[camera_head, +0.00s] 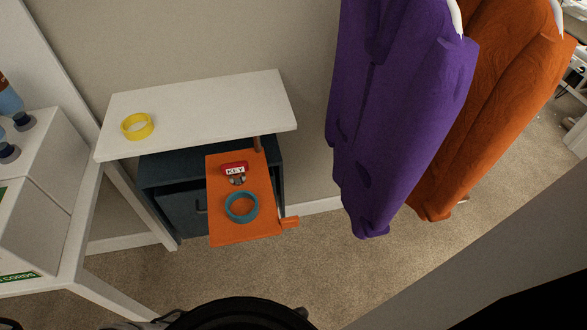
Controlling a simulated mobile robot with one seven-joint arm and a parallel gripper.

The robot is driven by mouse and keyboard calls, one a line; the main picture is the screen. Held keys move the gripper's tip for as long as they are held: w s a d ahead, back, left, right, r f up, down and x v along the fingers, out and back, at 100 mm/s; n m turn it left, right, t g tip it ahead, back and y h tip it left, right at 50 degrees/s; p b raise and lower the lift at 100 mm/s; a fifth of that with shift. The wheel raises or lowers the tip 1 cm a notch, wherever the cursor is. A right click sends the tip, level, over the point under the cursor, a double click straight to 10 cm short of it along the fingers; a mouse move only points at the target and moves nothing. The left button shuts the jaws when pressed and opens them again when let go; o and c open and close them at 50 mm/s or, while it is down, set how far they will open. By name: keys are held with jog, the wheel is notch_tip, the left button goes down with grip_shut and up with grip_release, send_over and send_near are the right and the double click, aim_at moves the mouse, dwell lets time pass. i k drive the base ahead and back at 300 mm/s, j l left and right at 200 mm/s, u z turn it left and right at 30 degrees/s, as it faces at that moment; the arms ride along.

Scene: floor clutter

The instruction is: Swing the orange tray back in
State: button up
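The orange tray (226,221) is swung out from under a white tabletop, in front of a dark blue cabinet. A small orange handle (290,222) sticks out from its right front corner. A brown pivot post (257,144) stands at its back right corner. On the tray lie a red-and-white key tag (235,170) marked KEY and, in front of it, a teal ring (241,208). My gripper does not show in this view.
The white tabletop (200,105) carries a yellow ring (137,126). The dark cabinet (180,203) stands beneath. Purple (400,110) and orange (490,100) garments hang at the right. Carpet (310,255) right of the tray is clear. A white desk (70,265) is at left.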

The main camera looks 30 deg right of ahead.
aim_at(223, 232)
jog(key=l, duration=0.9)
jog(key=k, duration=0.6)
jog(key=k+l, duration=0.15)
jog(key=k, duration=0.15)
jog(key=k+l+u, duration=0.1)
jog(key=k, duration=0.2)
